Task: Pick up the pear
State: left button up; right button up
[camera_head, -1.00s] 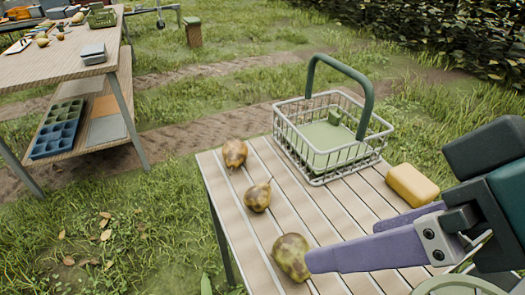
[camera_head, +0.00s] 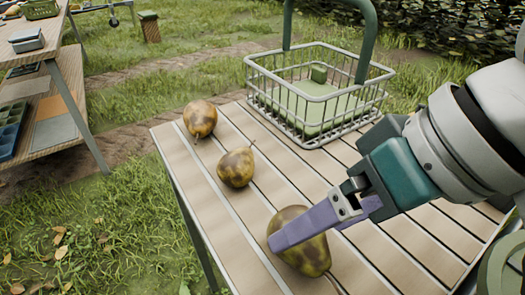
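Three brown-and-green mottled pears lie in a row on the slatted table: a far pear (camera_head: 200,119), a middle pear (camera_head: 236,168) and a near pear (camera_head: 309,256). My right gripper (camera_head: 281,239) comes in from the right, and one long purple finger lies across the front of the near pear in the picture. The other finger is mostly hidden, so I cannot tell the opening or whether it touches the pear. My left gripper is not in view.
A wire basket (camera_head: 318,107) with a green bottom and raised green handle stands on the slatted table (camera_head: 215,215) behind the pears. Another table (camera_head: 32,69) with a shelf stands at the far left. Grass surrounds the tables.

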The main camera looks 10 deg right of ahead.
jog(key=x, duration=0.3)
jog(key=shift+b, duration=0.35)
jog(key=c, duration=1.3)
